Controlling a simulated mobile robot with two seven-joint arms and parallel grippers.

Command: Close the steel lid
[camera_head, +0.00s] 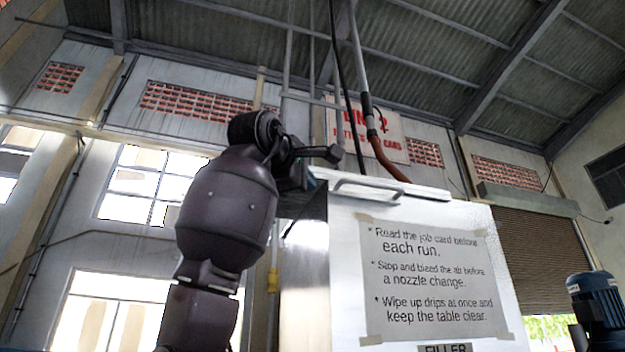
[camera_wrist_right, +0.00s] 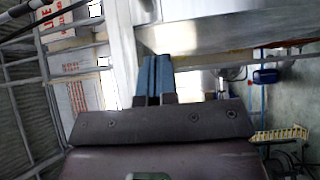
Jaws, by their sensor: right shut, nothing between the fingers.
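A tall pale cabinet (camera_head: 345,290), labelled FILLER, stands right of centre in the head view. A pale lid-like top with a bar handle (camera_head: 365,183) lies along its upper edge; from this low angle I cannot tell whether it is fully shut. My right gripper (camera_head: 332,154) is at the cabinet's upper left corner, beside the lid's left end. In the right wrist view its blue fingers (camera_wrist_right: 155,78) are together with nothing between them, close to a bright steel surface (camera_wrist_right: 225,32). Contact cannot be told. My left gripper is not in view.
A dark hose and a brown pipe (camera_head: 385,158) come down behind the cabinet top. A printed notice (camera_head: 430,278) is taped to the cabinet front. A blue motor (camera_head: 597,305) stands at the lower right.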

